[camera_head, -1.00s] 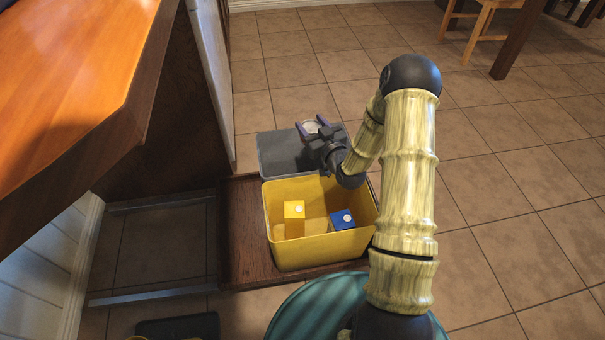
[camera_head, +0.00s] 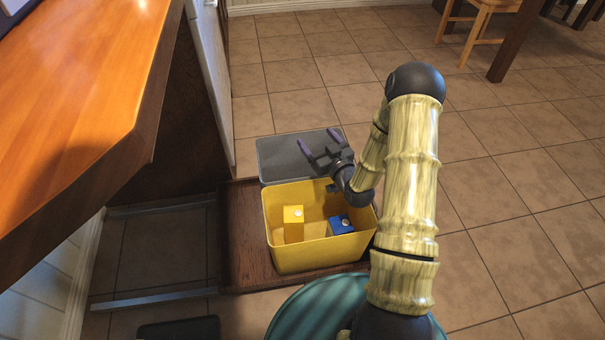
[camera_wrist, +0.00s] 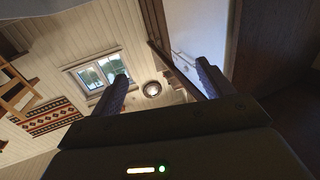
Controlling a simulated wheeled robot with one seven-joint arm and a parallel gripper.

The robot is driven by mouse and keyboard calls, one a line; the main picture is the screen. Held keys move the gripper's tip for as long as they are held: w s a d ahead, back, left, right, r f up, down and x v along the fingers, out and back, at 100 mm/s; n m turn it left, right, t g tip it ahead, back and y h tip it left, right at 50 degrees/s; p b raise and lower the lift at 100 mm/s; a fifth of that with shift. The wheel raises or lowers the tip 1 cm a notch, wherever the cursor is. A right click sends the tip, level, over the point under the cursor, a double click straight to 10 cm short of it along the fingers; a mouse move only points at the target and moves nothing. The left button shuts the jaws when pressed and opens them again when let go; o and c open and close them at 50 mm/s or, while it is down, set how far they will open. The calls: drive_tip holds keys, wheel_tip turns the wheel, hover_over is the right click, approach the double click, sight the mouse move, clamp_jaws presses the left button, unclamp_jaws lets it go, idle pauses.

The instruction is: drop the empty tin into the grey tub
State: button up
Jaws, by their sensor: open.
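The grey tub (camera_head: 275,152) stands behind the yellow tub, at the centre left of the head view. My gripper (camera_head: 320,141) is over the right part of the grey tub, with its two fingers spread. Nothing shows between the fingers there. The wrist view also shows the gripper (camera_wrist: 162,72) open and empty. I do not see the tin in the head view now. The gripper and the tub's near side hide part of the tub's inside, so I cannot tell where the tin lies.
The yellow tub (camera_head: 318,253) holds a yellow carton (camera_head: 293,226) and a blue carton (camera_head: 341,225). A wooden counter (camera_head: 90,75) rises at the left. Tiled floor (camera_head: 500,200) is free at the right.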

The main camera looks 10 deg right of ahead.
drive_tip(key=p+v, duration=0.3)
drive_tip(key=v, duration=1)
